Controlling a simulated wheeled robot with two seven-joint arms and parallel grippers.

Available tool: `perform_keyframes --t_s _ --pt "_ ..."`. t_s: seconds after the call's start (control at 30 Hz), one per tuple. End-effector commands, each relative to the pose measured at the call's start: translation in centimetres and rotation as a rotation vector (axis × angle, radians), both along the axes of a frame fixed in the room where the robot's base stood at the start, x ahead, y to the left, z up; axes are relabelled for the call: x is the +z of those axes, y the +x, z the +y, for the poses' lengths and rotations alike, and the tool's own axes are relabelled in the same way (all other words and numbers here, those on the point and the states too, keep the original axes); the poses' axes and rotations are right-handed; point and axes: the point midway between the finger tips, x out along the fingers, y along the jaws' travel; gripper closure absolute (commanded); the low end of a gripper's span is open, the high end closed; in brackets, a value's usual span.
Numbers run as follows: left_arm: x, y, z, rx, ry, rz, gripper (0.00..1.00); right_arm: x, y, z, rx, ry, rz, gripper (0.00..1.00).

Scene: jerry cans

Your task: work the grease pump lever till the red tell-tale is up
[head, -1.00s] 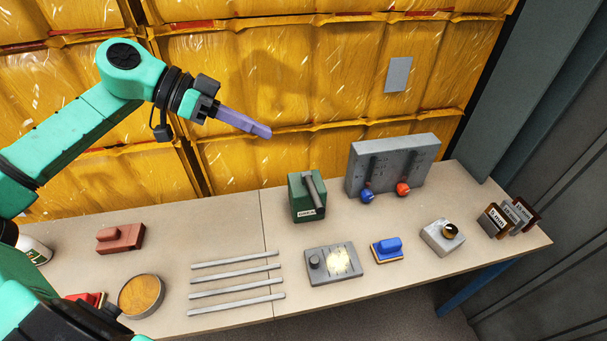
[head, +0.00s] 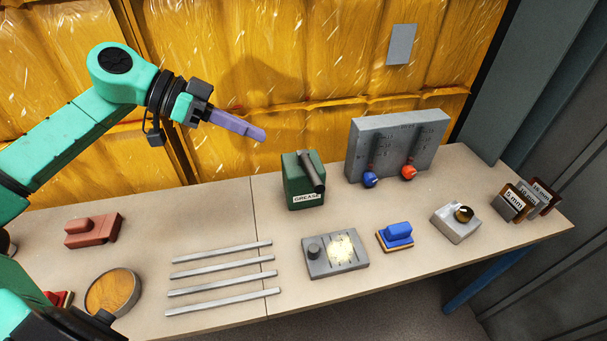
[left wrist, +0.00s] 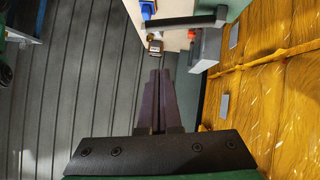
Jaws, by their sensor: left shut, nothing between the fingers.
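The grease pump is a green box (head: 303,192) labelled GREASE, standing at the back of the bench. Its dark grey lever (head: 313,174) lies slanted across its top and front. No red tell-tale shows on the pump. My left gripper (head: 264,134) has purple fingers, shut and empty, up and to the left of the pump and apart from the lever. In the left wrist view the closed fingers (left wrist: 160,72) point toward the bench, and the lever (left wrist: 187,22) crosses beyond their tips, with some green pump body (left wrist: 238,8) beside it. My right gripper is not in view.
A grey panel (head: 395,145) with blue and red knobs stands right of the pump. In front lie a grey plate (head: 320,265), a blue-handled block (head: 396,236) and several metal strips (head: 222,252). The yellow wrapped wall (head: 330,60) rises behind the bench (head: 225,210).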

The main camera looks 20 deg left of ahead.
Motion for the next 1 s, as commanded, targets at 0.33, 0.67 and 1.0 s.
perform_keyframes --t_s 0.33,0.67,1.0 --pt "0.3 0.5 -0.9 0.001 -0.003 0.001 1.00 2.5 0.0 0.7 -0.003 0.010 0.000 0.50" --pt "-2.7 2.4 -5.3 -0.002 -0.009 -0.005 1.00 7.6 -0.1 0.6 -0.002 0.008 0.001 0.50" --pt "-8.2 3.2 -8.6 -0.001 -0.002 0.003 1.00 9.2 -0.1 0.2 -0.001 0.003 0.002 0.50"
